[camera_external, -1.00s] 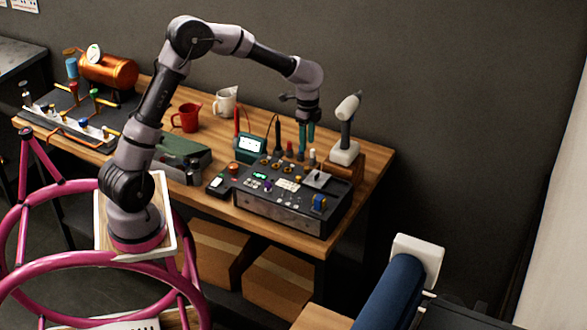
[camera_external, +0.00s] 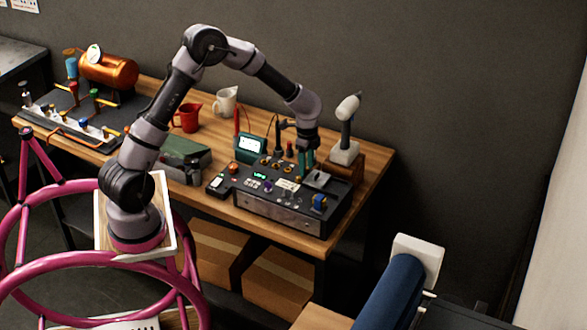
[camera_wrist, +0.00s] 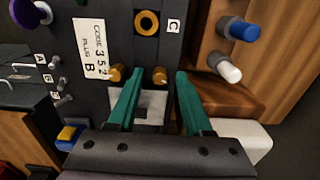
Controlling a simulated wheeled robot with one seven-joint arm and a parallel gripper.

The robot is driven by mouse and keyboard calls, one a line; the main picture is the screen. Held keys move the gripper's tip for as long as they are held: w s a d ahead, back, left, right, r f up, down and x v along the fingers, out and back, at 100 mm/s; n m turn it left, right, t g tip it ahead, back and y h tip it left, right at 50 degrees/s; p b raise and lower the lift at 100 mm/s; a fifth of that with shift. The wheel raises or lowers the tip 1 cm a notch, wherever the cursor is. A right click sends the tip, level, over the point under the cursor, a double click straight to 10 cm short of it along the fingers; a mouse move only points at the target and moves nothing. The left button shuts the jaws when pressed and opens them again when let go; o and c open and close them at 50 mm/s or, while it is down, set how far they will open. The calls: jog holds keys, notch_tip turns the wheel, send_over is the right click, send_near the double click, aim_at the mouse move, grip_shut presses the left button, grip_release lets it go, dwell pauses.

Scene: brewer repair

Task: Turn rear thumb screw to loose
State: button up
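The black control panel (camera_external: 285,215) stands on the workbench. In the wrist view two small brass thumb screws stand at one edge of a pale square plate on the panel. The rear thumb screw (camera_wrist: 160,75) is the right one there, and the front one (camera_wrist: 116,72) is the left one. My gripper (camera_wrist: 160,76) points down at the panel, with its green fingers open. The rear screw shows between the fingertips, with a gap on each side; the exact height is unclear.
A tool with a pale grey base (camera_external: 345,152) stands on a wooden block close to the right of my gripper. Blue (camera_wrist: 240,30) and white (camera_wrist: 228,70) tipped items stand behind the panel. A green meter (camera_external: 251,145) and red mug (camera_external: 187,117) stand to the left.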

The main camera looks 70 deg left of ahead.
grip_shut()
jog(key=n, duration=0.4)
jog(key=shift+n, duration=0.3)
jog(key=shift+o, duration=0.9)
grip_release()
jog(key=shift+r, duration=0.15)
notch_tip(320, 180, up, 10)
jog(key=shift+r, duration=0.25)
